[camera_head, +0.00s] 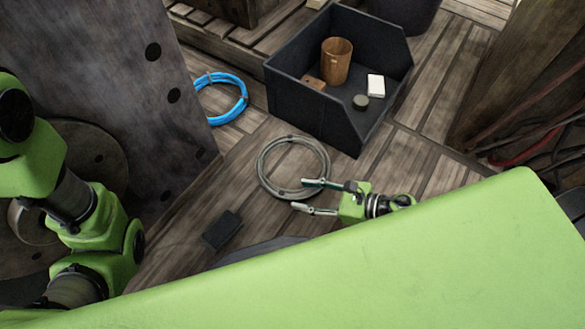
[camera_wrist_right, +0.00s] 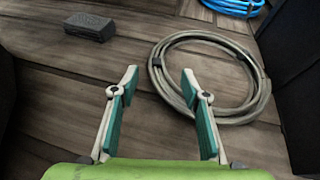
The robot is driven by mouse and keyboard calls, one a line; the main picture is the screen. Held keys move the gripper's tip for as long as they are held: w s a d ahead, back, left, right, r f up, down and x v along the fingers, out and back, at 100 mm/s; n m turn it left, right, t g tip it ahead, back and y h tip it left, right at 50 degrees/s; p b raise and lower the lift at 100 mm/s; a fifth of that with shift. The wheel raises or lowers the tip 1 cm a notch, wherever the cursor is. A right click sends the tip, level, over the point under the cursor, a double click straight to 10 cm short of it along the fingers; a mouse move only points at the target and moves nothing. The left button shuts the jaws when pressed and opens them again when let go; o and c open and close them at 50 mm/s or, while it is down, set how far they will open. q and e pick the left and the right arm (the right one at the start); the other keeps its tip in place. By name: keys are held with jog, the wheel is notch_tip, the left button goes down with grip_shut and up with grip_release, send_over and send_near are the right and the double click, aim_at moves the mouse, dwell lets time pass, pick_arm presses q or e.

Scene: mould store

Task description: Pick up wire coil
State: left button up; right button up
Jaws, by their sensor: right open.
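A grey wire coil (camera_head: 265,181) lies flat on the wooden floor in the head view, in front of the dark open bin. It also shows in the right wrist view (camera_wrist_right: 262,92), right of centre. My right gripper (camera_head: 303,196) is open and empty, with its fingertips at the near right part of the coil in the head view. In the right wrist view my right gripper (camera_wrist_right: 160,78) has its fingers spread, and the right fingertip overlaps the coil's left edge. I cannot tell whether they touch. My left arm shows at the left of the head view, but its gripper is out of view.
A blue coil (camera_head: 240,107) lies farther back left. The dark bin (camera_head: 290,99) holds a brown cup (camera_head: 336,62), a white block (camera_head: 375,85) and small items. A dark block (camera_head: 221,231) lies on the floor at left. A large metal plate (camera_head: 130,70) stands at left.

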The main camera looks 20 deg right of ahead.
aim_at(283, 191)
jog(key=x, duration=0.3)
jog(key=shift+f+b, duration=0.1)
jog(key=shift+b, duration=0.3)
jog(key=b+x, duration=0.3)
jog(key=x, duration=0.1)
jog(key=shift+w+a+f, duration=0.2)
jog(key=shift+w+a, duration=0.1)
jog(key=shift+a, duration=0.2)
jog(key=shift+r, duration=0.1)
grip_shut()
